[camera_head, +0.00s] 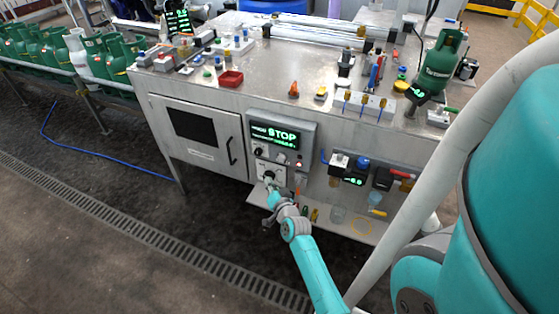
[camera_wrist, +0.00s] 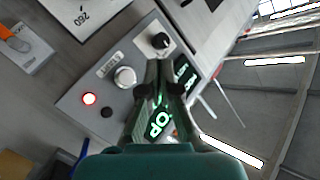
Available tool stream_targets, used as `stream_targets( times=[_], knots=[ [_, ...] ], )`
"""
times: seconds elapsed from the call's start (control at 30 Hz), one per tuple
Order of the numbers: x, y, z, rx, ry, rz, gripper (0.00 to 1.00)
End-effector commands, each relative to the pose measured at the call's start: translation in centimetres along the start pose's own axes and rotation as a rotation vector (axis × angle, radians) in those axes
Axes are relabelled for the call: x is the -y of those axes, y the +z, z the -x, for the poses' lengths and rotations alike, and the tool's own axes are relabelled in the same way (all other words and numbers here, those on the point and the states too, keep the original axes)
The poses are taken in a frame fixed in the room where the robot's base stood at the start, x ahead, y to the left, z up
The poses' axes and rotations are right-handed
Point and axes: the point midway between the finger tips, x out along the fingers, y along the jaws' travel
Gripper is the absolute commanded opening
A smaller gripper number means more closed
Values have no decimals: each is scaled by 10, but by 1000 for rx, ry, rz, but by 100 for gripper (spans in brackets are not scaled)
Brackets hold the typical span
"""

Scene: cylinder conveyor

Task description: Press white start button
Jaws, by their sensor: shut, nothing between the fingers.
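A round white button (camera_wrist: 125,77) sits on the grey control panel (camera_wrist: 134,55) in the wrist view, beside a small label. My gripper (camera_wrist: 160,64) is shut and empty, its fingertips pointing at the panel between the white button and a black knob (camera_wrist: 161,41). The fingers look apart from the white button; whether they touch the panel I cannot tell. In the head view my gripper (camera_head: 269,178) is at the lower left of the control panel, whose display (camera_head: 275,134) reads STOP in green.
A lit red button (camera_wrist: 88,99) and a small black button (camera_wrist: 107,112) are on the same panel. Left of it is a cabinet door with a handle (camera_head: 231,152). The metal bench top (camera_head: 275,75) holds small fittings and a green gas cylinder (camera_head: 440,62).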

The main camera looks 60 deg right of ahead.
Motion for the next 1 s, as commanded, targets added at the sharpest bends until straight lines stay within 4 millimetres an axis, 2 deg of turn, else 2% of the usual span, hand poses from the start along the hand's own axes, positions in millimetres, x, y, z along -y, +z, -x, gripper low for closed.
stream_targets(
  times=[0.37,1.0],
  knots=[
    [-6,-6,-8,0,2,0,0],
    [-40,-40,-56,0,1,1,0]
  ],
)
